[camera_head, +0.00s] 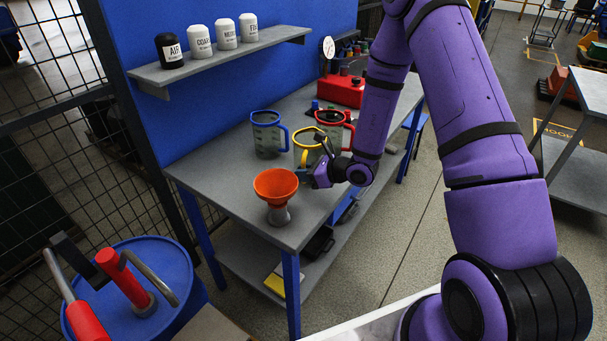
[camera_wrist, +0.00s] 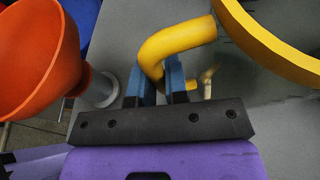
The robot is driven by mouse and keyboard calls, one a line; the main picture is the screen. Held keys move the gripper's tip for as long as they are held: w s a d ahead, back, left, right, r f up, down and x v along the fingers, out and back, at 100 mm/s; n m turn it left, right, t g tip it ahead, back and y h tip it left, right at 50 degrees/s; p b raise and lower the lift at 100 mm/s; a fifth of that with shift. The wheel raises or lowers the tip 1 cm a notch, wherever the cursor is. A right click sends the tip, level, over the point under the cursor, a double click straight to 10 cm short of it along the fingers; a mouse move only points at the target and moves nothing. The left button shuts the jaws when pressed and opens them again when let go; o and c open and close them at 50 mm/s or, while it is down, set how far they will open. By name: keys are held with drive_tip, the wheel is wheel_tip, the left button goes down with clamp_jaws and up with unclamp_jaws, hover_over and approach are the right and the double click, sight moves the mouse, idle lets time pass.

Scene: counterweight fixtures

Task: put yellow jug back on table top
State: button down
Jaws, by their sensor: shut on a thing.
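The yellow jug (camera_head: 304,150) has a clear body and a yellow rim and handle. It is at the table top (camera_head: 235,185), between the blue and red jugs; I cannot tell whether its base touches the surface. My gripper (camera_head: 307,166) is shut on its handle. In the wrist view the yellow handle (camera_wrist: 180,40) runs down between the blue fingertips of my gripper (camera_wrist: 160,82), and the yellow rim (camera_wrist: 265,40) curves at upper right. The jug's lower part is partly hidden by my gripper.
An orange funnel (camera_head: 276,186) on a grey stand is close in front of the jug. The blue jug (camera_head: 266,135) stands behind left, the red jug (camera_head: 348,125) behind right. A red box (camera_head: 342,91) sits farther back. A shelf (camera_head: 225,57) with several canisters hangs above.

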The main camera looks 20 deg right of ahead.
drive_tip(key=shift+f, duration=0.3)
drive_tip(key=c, duration=1.1)
unclamp_jaws()
drive_tip(key=shift+c, duration=0.2)
drive_tip(key=v, duration=1.2)
drive_tip(key=s+a+r+n+g, duration=0.45)
drive_tip(key=r+n, duration=0.25)
drive_tip(key=r, duration=0.2)
drive_tip(key=s+a+r+n+g, duration=0.35)
drive_tip(key=s+r+n, duration=0.3)
drive_tip(key=r, duration=0.35)
drive_tip(key=s+d+r+n+t+h, duration=0.2)
drive_tip(key=s+d+r+n+h, duration=0.1)
drive_tip(key=s+r+n+h, duration=0.2)
drive_tip(key=s+d+r+n+t+h, duration=0.2)
drive_tip(key=s+d+r+n+h, duration=0.1)
drive_tip(key=s+r+n, duration=0.5)
drive_tip(key=shift+s+d+r+h, duration=0.3)
drive_tip(key=shift+s+h, duration=0.6)
drive_tip(key=shift+s, duration=0.05)
